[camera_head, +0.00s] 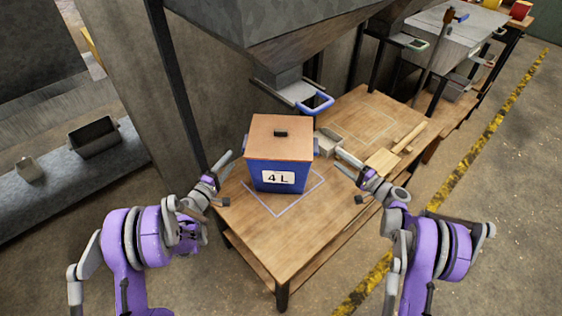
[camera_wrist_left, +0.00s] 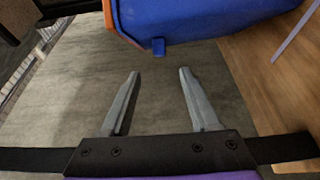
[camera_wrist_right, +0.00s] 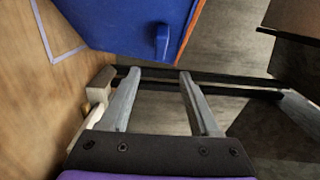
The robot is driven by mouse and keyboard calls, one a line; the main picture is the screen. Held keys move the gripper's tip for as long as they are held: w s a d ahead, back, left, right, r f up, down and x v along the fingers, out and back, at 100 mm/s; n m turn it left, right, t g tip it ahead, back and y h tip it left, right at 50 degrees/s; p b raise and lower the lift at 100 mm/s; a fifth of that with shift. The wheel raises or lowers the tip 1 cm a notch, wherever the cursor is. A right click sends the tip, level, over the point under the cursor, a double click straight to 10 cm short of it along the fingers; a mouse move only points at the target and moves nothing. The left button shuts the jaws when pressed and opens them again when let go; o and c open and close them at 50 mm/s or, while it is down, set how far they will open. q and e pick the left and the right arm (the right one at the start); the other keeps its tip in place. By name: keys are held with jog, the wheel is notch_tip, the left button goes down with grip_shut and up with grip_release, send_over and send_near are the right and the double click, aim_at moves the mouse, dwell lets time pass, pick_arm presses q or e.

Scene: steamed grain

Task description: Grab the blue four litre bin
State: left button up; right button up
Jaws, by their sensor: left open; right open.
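The blue bin (camera_head: 258,178) stands upright on the wooden table, with a "4 L" label on its front and a brown lid (camera_head: 280,138) with a dark knob. My left gripper (camera_head: 222,178) is open and empty at the bin's left side, apart from it. In the left wrist view the bin (camera_wrist_left: 190,22) and its small blue side handle (camera_wrist_left: 158,46) are ahead of the open fingers (camera_wrist_left: 160,72). My right gripper (camera_head: 348,172) is open and empty to the right of the bin. In the right wrist view the bin's other side handle (camera_wrist_right: 162,42) is just ahead of the fingers (camera_wrist_right: 158,74).
The wooden table (camera_head: 260,235) has a marked outline around the bin. A metal scoop (camera_head: 350,158) and a wooden paddle (camera_head: 395,150) lie to the right. A hopper chute with a blue handle (camera_head: 316,104) hangs behind the bin. The table's front is clear.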

aim_at(244, 143)
pick_arm(q)
jog(key=x, duration=1)
jog(key=shift+w+d, duration=0.2)
jog(key=shift+w, duration=0.15)
pick_arm(e)
jog(key=x, duration=1)
jog(key=shift+w+a, duration=0.25)
pick_arm(q)
grip_shut()
pick_arm(e)
grip_shut()
